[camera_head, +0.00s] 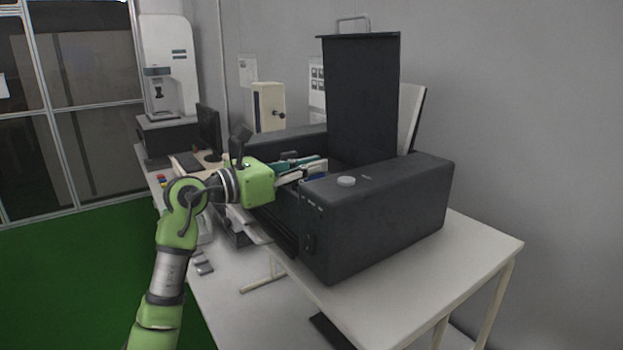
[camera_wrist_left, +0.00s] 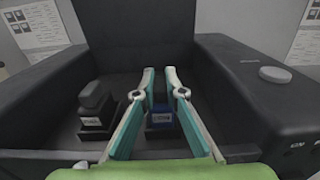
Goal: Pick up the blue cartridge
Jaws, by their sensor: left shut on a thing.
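The blue cartridge (camera_wrist_left: 160,117) sits low inside the open black printer, between the fingers of my left gripper (camera_wrist_left: 162,95) in the left wrist view. It has a pale label on its front. The gripper is shut on it, with a teal finger along each side. In the head view my left gripper (camera_head: 305,170) reaches into the printer's opening, and a small blue patch (camera_head: 316,173) shows by its fingers. Whether the cartridge is lifted from its slot cannot be told. My right gripper is not in view.
The black printer (camera_head: 375,225) stands on a white table (camera_head: 470,255) with its lid (camera_head: 362,95) raised. A black cartridge (camera_wrist_left: 95,105) sits left of the blue one. A round grey button (camera_wrist_left: 275,74) is on the printer's right side. A monitor (camera_head: 208,132) stands further back.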

